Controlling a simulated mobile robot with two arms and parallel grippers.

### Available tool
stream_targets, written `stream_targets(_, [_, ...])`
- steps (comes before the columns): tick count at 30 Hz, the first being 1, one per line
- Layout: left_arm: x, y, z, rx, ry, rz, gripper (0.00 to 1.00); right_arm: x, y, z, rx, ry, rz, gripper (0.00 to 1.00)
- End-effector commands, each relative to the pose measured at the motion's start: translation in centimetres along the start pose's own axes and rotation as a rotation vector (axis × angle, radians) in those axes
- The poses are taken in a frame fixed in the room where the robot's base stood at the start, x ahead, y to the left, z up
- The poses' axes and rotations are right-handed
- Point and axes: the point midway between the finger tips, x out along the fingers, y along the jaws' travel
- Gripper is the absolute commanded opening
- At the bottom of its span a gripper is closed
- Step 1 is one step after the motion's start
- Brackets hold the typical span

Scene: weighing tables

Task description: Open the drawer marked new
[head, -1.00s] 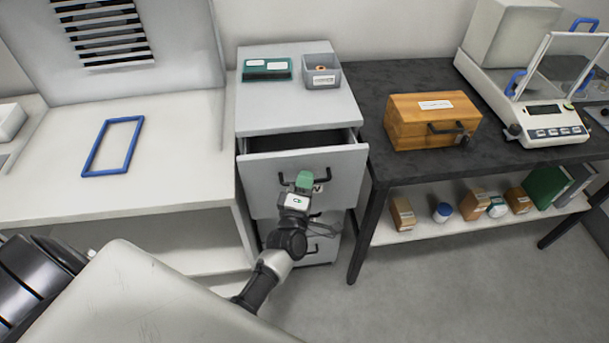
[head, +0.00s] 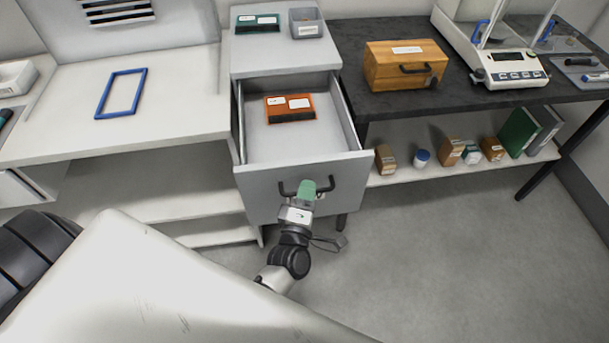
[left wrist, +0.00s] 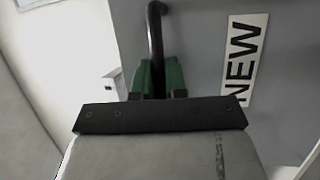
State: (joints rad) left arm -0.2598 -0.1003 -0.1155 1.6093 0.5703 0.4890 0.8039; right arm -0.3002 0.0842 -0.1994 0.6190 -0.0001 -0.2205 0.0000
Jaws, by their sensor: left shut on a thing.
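The drawer (head: 255,203) in the grey cabinet stands well open, its inside showing. A label reading NEW (left wrist: 245,62) is on its front in the left wrist view; in the head view my gripper covers that label. The drawer has a dark bar handle (head: 331,186), also seen in the left wrist view (left wrist: 155,40). My left gripper (head: 308,188), with green fingers, is shut on this handle. Inside the drawer lies an orange case (head: 290,117) with white labels. My right gripper is not in view.
The cabinet top (head: 268,56) holds a green case (head: 257,29) and a grey bin (head: 306,27). At right, a dark table (head: 350,60) carries a wooden box (head: 404,72) and a balance (head: 510,70). A white bench (head: 180,120) stands left. Grey floor (head: 430,240) is clear in front.

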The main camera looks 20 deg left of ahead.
Motion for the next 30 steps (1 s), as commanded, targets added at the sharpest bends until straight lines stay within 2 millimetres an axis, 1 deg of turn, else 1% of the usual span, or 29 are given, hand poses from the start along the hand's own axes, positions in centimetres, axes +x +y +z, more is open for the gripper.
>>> stream_targets(1, [-0.6, 0.1, 0.3, 0.001, -0.002, -0.004, 0.00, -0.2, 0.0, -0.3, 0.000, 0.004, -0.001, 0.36])
stream_targets(3, [-1.2, 0.2, 0.5, 0.000, -0.002, -0.003, 0.00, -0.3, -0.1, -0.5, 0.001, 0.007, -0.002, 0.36])
stream_targets(7, [-1.9, 0.4, 0.8, -0.001, -0.001, -0.002, 0.00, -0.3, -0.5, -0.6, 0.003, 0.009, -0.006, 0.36])
stream_targets(20, [-2.2, 0.4, 0.9, -0.001, -0.001, -0.001, 0.00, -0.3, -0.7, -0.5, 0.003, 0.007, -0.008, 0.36])
stream_targets(21, [-2.2, 0.4, 0.9, -0.001, -0.001, -0.001, 0.14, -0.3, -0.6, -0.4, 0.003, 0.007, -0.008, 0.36])
stream_targets(23, [-2.2, 0.4, 0.9, -0.001, 0.000, -0.001, 0.22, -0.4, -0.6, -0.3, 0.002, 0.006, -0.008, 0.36])
stream_targets(30, [-2.2, 0.4, 0.9, -0.001, 0.000, -0.001, 0.22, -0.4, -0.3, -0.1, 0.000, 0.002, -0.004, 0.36])
